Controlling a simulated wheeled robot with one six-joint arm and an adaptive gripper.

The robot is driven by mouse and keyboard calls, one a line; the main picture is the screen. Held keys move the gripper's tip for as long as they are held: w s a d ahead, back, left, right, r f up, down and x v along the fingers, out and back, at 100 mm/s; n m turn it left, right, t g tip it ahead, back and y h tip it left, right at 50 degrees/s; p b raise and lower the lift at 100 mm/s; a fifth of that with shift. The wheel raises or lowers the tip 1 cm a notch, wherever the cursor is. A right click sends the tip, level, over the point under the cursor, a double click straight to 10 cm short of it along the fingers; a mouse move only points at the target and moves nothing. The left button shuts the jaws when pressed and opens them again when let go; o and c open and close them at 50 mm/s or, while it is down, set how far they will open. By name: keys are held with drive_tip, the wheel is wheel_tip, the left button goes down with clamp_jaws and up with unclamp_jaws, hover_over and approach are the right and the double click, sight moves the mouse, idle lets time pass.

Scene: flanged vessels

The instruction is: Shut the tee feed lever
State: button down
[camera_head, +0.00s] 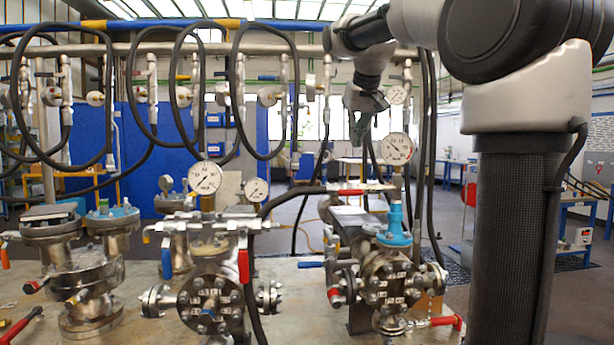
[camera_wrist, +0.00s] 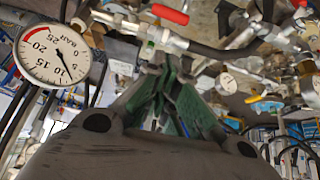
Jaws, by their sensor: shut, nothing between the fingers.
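A red-handled lever (camera_head: 350,192) sits on the pipe fitting between a black hose and a pressure gauge (camera_head: 398,149), above the right vessel (camera_head: 384,284). No label shows whether this is the tee feed lever. In the wrist view, a red lever (camera_wrist: 170,14) lies along the top, over a silver tee fitting (camera_wrist: 150,36) joined to the hose. The large gauge (camera_wrist: 54,54) is at left. My gripper (camera_head: 361,142) hangs above the right vessel's fittings, apart from the lever. In the wrist view its green-padded fingers (camera_wrist: 168,66) are together and empty, pointing towards the tee.
A middle vessel (camera_head: 210,292) carries red and blue levers and a gauge (camera_head: 205,178). Another flanged vessel (camera_head: 88,280) stands at left. Black hoses (camera_head: 240,90) loop from an overhead pipe. A blue lever (camera_head: 311,264) sticks out left of the right vessel.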

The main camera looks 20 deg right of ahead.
drive_tip(key=r, duration=0.1)
hover_over(357, 192)
drive_tip(key=w+a, duration=0.1)
drive_tip(key=w, duration=0.1)
drive_tip(key=shift+m, duration=0.3)
wheel_tip(357, 192, down, 11)
drive_tip(key=shift+a+f, duration=0.1)
drive_tip(key=shift+a, duration=0.05)
drive_tip(key=shift+f, duration=0.55)
drive_tip(key=shift+w+a+f, duration=0.1)
drive_tip(key=shift+a+f, duration=0.2)
drive_tip(key=shift+f, duration=0.25)
drive_tip(key=shift+a+f, duration=0.25)
drive_tip(key=shift+f, duration=0.25)
